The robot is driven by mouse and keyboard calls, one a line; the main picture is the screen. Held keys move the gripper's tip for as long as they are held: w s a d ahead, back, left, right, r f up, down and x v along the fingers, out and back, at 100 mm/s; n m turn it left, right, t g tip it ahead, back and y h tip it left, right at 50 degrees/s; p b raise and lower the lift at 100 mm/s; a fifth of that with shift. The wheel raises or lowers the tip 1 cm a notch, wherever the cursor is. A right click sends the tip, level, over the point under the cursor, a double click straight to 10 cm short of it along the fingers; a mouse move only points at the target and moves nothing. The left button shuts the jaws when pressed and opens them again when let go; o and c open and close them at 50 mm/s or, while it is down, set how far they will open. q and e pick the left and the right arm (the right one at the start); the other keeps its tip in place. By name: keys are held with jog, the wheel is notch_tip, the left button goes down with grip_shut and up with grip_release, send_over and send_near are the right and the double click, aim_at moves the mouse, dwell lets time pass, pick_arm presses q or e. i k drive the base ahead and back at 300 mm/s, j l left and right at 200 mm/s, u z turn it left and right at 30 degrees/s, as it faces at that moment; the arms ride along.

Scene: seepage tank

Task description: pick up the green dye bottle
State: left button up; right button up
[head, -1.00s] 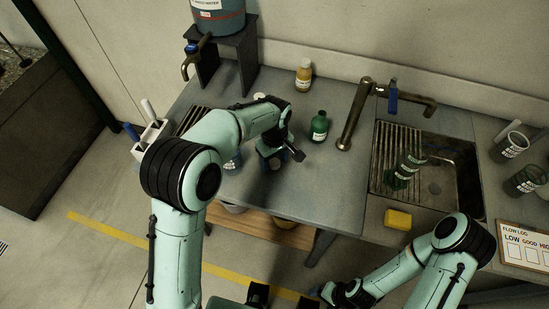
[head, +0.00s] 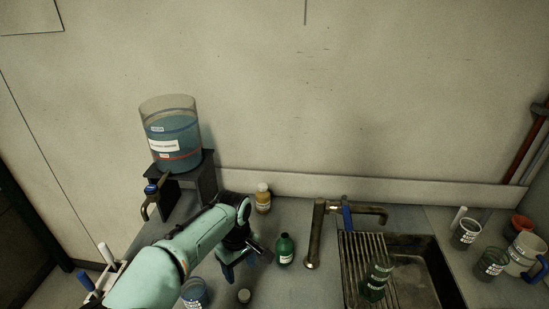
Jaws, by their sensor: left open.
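The green dye bottle (head: 285,249) stands upright on the grey counter, left of the tap, with a dark cap and a white label. My left gripper (head: 246,262) is just left of it, open and pointing down, with nothing seen between its fingers. The gripper and bottle look apart. Part of the gripper is hidden by its own wrist. My right gripper is out of view.
An amber bottle (head: 263,198) stands behind. A tap (head: 316,235) and a sink (head: 428,270) holding a green-marked cup (head: 375,281) are to the right. A water tank (head: 171,135) sits on a dark stand at the left.

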aim_at(284, 246)
jog(key=k, duration=1)
